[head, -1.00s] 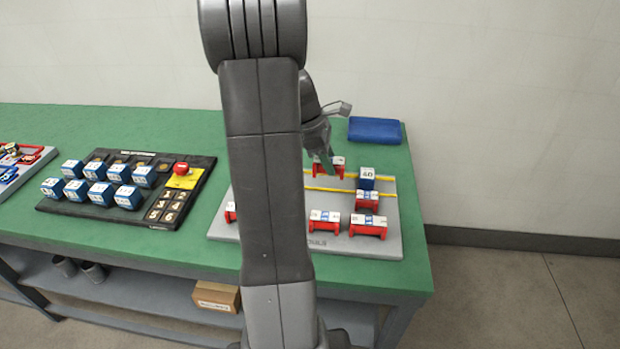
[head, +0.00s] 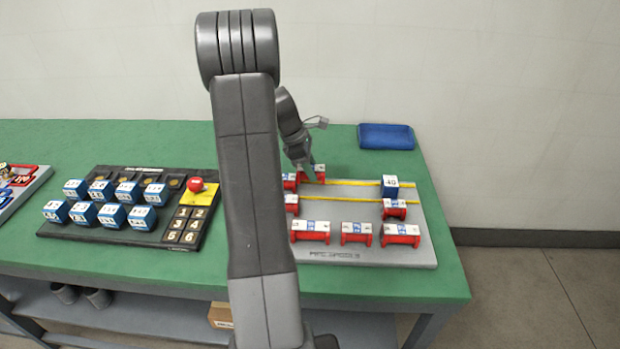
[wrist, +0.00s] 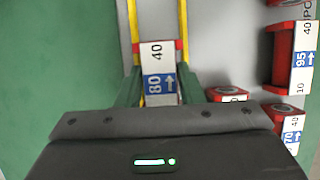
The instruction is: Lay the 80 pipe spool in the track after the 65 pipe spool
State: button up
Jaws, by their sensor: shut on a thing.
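The 80 pipe spool (wrist: 158,82) is red with a white top and a blue "80" label with an arrow. In the wrist view it lies between my gripper's (wrist: 158,92) two fingers, which are shut on it. Yellow rails of the track (wrist: 183,22) run along both its sides. In the head view my gripper (head: 306,168) holds this spool (head: 316,171) at the rear left of the grey board, at the track. Whether it rests on the track floor is unclear. I cannot pick out the 65 spool by its label.
A blue block marked 40 (head: 389,187) stands at the track's right. Several red spools stand on the grey board (head: 380,256), including a 95 spool (wrist: 304,58) and a 70 spool (wrist: 292,130). A black panel (head: 150,233) with blue blocks lies left. A blue cloth (head: 386,136) lies behind.

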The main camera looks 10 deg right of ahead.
jog(key=shift+f, duration=1.9)
jog(key=o, duration=1.2)
jog(key=shift+c, duration=0.2)
jog(key=v, duration=1.2)
jog(key=x, duration=1.2)
notch_tip(320, 180, up, 3)
jog(key=shift+f, duration=0.2)
jog(key=shift+r, duration=0.6)
